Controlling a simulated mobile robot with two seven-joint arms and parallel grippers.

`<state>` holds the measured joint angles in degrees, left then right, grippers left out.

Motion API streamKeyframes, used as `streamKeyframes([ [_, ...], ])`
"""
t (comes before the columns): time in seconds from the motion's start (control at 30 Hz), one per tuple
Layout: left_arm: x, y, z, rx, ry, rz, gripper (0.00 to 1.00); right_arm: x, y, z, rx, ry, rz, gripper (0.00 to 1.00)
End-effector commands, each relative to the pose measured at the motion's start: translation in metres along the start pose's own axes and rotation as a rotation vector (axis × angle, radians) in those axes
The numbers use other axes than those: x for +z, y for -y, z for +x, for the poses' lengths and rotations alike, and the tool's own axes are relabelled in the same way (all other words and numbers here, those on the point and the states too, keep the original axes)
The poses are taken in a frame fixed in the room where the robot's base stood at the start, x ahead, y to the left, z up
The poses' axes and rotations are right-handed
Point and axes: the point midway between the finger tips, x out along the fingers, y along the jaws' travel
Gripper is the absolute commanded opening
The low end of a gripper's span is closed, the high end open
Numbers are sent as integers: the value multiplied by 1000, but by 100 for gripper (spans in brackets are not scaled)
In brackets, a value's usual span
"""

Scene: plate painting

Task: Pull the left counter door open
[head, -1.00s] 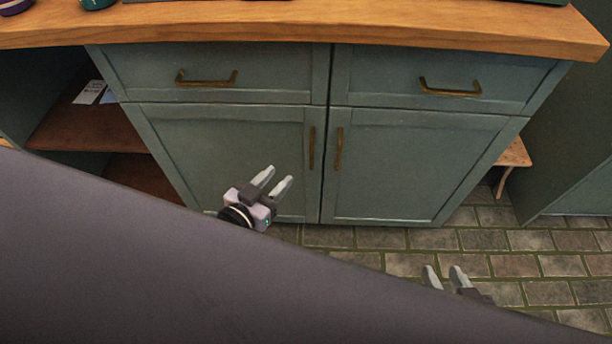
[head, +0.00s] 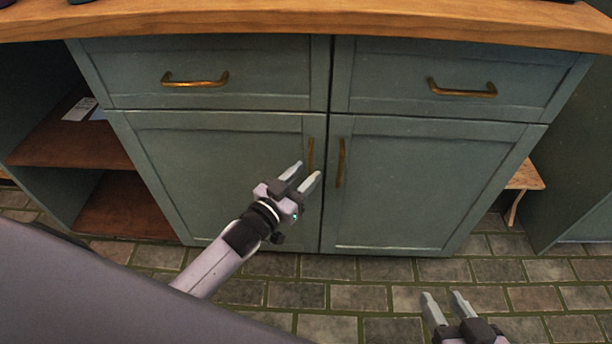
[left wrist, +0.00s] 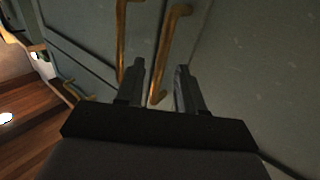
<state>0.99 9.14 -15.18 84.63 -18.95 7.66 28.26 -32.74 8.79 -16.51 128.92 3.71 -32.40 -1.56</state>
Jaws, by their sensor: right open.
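The left counter door (head: 215,165) is a grey-green panel, shut, below a drawer. Its upright brass handle (head: 310,155) is near its right edge. My left gripper (head: 308,170) is open, with its fingertips at the lower part of this handle; whether they touch is unclear. In the left wrist view my left gripper (left wrist: 160,75) shows its fingers apart, and one brass handle (left wrist: 171,48) runs down into the gap between them. A second handle (left wrist: 121,40) lies left of the fingers. My right gripper (head: 442,295) is open and empty, low over the floor.
The right door (head: 425,185) is shut, with its own brass handle (head: 340,162). Two drawers with brass pulls sit above the doors, under a wooden countertop (head: 300,24). Open shelves (head: 75,140) are at left. The tiled floor (head: 360,300) in front is clear.

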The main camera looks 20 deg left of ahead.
Motion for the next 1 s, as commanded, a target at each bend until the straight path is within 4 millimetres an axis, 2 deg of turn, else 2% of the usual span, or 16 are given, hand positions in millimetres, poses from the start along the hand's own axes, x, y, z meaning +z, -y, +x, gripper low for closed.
streamKeyframes([
  [0.13, 0, 0, 10, 0, 0, 0, 38, 0, 2, 2, -10, -6, 13, 43],
  [0.43, 0, 0, 11, 0, 1, -1, 38, -1, 2, 2, -12, -6, 15, 43],
  [0.47, 0, 0, 11, 0, 1, -1, 31, -1, 2, 2, -12, -7, 15, 43],
  [0.5, 0, 0, 11, 0, 1, -1, 18, -1, 2, 2, -12, -7, 15, 43],
  [0.57, 0, 0, 11, 0, 1, -1, 0, -1, 2, 2, -12, -7, 15, 43],
  [1.0, -1, 0, 7, 19, 1, 0, 0, -5, 1, 0, -5, -9, 3, 43],
])
